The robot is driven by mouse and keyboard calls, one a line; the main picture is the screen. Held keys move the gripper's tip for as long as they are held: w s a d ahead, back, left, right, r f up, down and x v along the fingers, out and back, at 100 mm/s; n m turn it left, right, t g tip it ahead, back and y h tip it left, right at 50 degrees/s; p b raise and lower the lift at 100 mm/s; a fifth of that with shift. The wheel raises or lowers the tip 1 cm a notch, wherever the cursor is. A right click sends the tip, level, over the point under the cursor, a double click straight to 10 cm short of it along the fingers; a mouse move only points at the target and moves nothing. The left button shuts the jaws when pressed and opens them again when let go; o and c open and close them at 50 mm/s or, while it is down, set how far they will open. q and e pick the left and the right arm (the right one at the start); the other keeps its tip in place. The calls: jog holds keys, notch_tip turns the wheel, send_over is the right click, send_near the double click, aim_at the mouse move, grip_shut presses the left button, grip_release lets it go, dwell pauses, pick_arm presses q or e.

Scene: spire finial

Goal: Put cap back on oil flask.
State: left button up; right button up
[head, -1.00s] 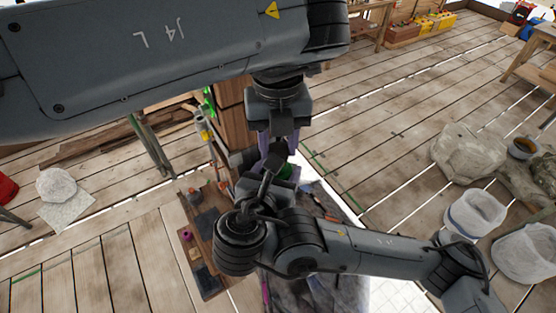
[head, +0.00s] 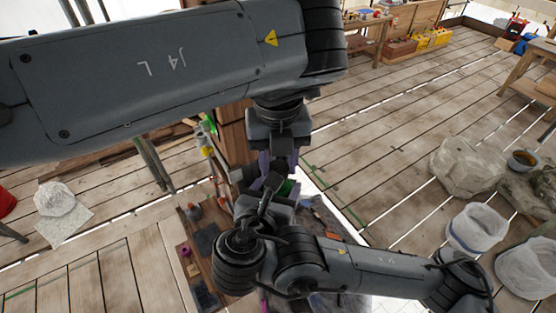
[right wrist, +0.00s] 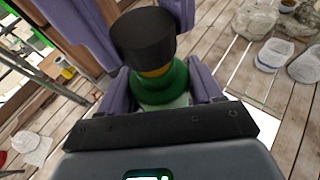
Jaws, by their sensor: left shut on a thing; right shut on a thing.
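The oil flask is green (right wrist: 165,88) and held upright between the purple fingers of my right gripper (right wrist: 158,92), which is shut on it. In the head view only a bit of the green flask (head: 287,188) shows; my right wrist hides the rest. The black cap (right wrist: 143,38) is directly above the flask in the right wrist view, with a yellow-orange band (right wrist: 155,71) between them. I cannot tell if the cap is seated. My left gripper (head: 279,161) comes down from above, its purple fingers shut on the cap from both sides.
A wooden post (head: 233,125) stands close behind the grippers. A board with small tools (head: 222,275) lies at lower left of them. A pale rock (head: 468,168) and white buckets (head: 477,228) stand at the right. The plank floor between is clear.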

aim_at(284, 191)
pick_arm(q)
jog(key=shift+f, duration=0.85)
jog(key=shift+f, duration=0.6)
jog(key=m, duration=1.2)
jog(key=shift+d, duration=0.1)
jog(key=m, duration=1.2)
jog(key=shift+s, duration=0.1)
